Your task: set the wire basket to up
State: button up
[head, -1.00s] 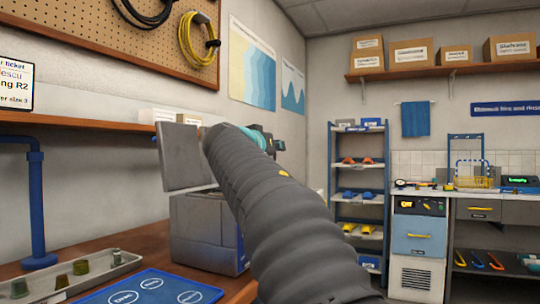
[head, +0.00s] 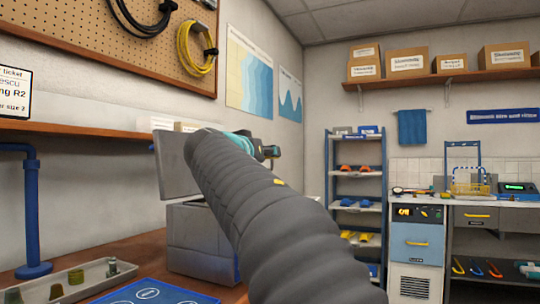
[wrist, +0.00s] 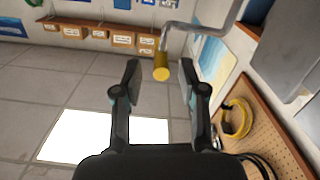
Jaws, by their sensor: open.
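A yellow wire basket (head: 468,189) stands on the far counter at the right of the head view, beneath a blue upright frame (head: 476,157). It is small there, and I cannot tell its exact setting. My gripper (head: 272,152) shows partly behind my arm, in front of the wall, well away from the basket. In the wrist view my gripper (wrist: 158,75) has its two fingers spread apart. A yellow cylindrical handle (wrist: 161,68) on a bent grey rod (wrist: 205,28) appears between the fingertips; its depth and any contact are unclear.
A grey box-shaped machine (head: 200,237) with a grey panel (head: 176,165) above it stands close by my arm. A blue shelving rack (head: 356,203) stands left of a blue-drawer cabinet (head: 417,243). A parts tray (head: 100,282) lies at front left.

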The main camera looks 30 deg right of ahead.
jog(key=v, duration=0.7)
jog(key=shift+s+a, duration=0.3)
jog(key=s+a+f+n+g+y, duration=0.1)
jog(key=s+f+n+y, duration=0.3)
jog(key=f, duration=0.8)
jog(key=s+a+f+n+g+y, duration=0.1)
jog(key=s+f+g+y, duration=0.15)
jog(key=s+f, duration=0.6)
jog(key=s+a+f+n+y, duration=0.1)
jog(key=s+a+f+y, duration=0.1)
jog(key=f, duration=0.6)
jog(key=s+a+f+n+g+y, duration=0.1)
jog(key=s+a+f+y, duration=0.2)
jog(key=s+f, duration=0.3)
jog(key=s+a+f+n+g+y, duration=0.1)
jog(key=s+a+f, duration=0.3)
jog(key=f, duration=0.8)
jog(key=shift+s+y, duration=0.35)
jog(key=shift+y, duration=0.5)
